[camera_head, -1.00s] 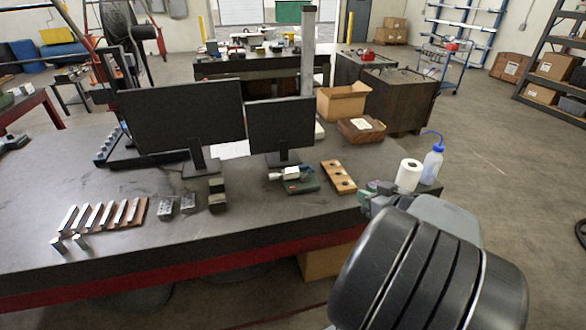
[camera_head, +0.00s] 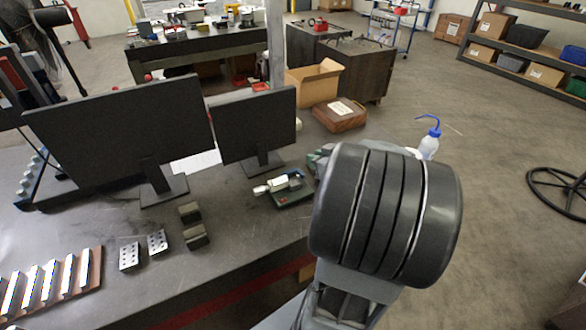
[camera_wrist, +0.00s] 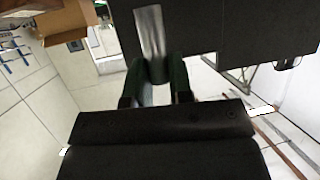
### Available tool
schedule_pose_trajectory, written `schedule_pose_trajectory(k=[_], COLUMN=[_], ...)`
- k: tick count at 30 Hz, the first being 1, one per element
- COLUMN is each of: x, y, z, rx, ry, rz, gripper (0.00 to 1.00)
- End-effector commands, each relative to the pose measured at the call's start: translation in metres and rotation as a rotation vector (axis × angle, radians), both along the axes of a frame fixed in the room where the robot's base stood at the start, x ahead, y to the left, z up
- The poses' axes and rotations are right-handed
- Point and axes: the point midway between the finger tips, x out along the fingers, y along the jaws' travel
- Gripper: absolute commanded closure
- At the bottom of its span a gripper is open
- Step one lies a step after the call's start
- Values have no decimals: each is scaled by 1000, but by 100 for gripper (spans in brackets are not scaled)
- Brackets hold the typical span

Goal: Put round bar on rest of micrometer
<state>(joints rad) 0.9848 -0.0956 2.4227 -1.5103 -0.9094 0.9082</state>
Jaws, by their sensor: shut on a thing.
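The round bar (camera_wrist: 150,35) is a smooth silver cylinder in the wrist view. My gripper (camera_wrist: 158,80) is shut on its near end, between two green fingers, and the bar points away from the wrist. The micrometer (camera_head: 277,185) lies on the workbench in the head view, with a pale barrel and a green base. The bar cannot be made out in the head view.
Two dark monitors (camera_head: 125,135) stand behind the micrometer on the bench. Dark blocks (camera_head: 193,225) and perforated silver blocks (camera_head: 130,256) lie to its left. A blue-capped wash bottle (camera_head: 429,145) stands right of my arm. Bare bench (camera_head: 235,235) lies in front of the micrometer.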

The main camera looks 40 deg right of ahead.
Motion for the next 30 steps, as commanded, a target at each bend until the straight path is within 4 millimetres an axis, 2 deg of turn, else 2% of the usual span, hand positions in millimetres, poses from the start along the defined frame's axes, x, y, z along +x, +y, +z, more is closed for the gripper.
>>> schedule_pose_trajectory(k=[1, 6, 12, 22, 30], x=[17, 62, 87, 102, 105], y=[4, 8, 6, 3, 2], z=[-8, -30, -61, -79, -108], rx=[4, 4, 3, 0, 1], ry=[3, 4, 3, 1, 1], rz=[18, 33, 30, 27, 24], gripper=[100, 100, 100, 100, 100])
